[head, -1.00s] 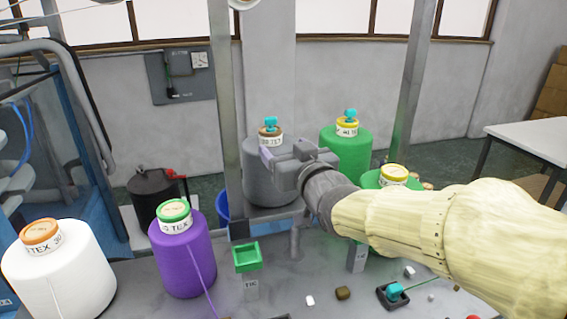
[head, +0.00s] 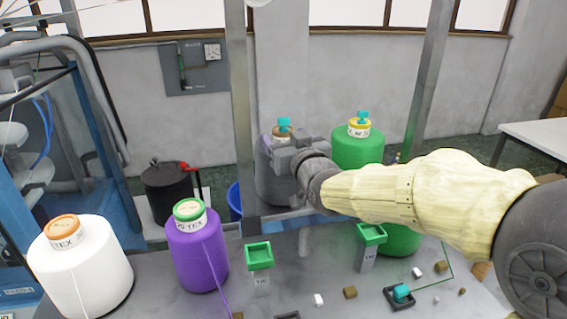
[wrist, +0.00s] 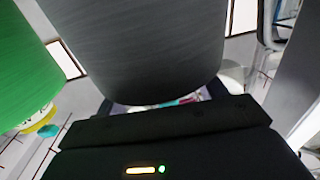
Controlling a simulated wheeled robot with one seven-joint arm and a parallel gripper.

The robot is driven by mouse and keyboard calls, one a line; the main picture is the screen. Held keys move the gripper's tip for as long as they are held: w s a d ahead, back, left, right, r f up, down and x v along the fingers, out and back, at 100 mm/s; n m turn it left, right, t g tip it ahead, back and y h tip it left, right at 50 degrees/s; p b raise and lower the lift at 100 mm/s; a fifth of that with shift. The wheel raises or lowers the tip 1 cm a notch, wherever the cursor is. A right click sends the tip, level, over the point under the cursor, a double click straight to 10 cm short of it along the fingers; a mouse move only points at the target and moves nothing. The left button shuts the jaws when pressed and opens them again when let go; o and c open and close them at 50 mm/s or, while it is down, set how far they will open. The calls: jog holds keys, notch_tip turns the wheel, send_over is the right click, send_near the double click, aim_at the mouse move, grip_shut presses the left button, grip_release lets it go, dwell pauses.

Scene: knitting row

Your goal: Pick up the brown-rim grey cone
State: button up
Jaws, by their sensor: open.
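The brown-rim grey cone (head: 268,182) stands upright at the back, with a brown top ring (head: 283,134), a white label and a cyan piece on top. In the wrist view its grey body (wrist: 140,45) fills the upper middle, close to my gripper. My gripper (head: 273,148) is open, in front of the cone's upper part and just below its label. It hides part of the cone. In the wrist view the dark gripper body spans the bottom; the fingertips are not clear, and I cannot tell whether they touch the cone.
A green cone with a yellow rim (head: 358,148) stands right of the grey one. A metal post (head: 243,100) rises close on its left. Purple (head: 197,252) and white (head: 85,270) cones stand left. Small green trays (head: 260,256) on stands and loose bits occupy the front table.

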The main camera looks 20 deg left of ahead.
jog(key=shift+c, duration=0.4)
grip_shut()
jog(key=shift+r, duration=0.1)
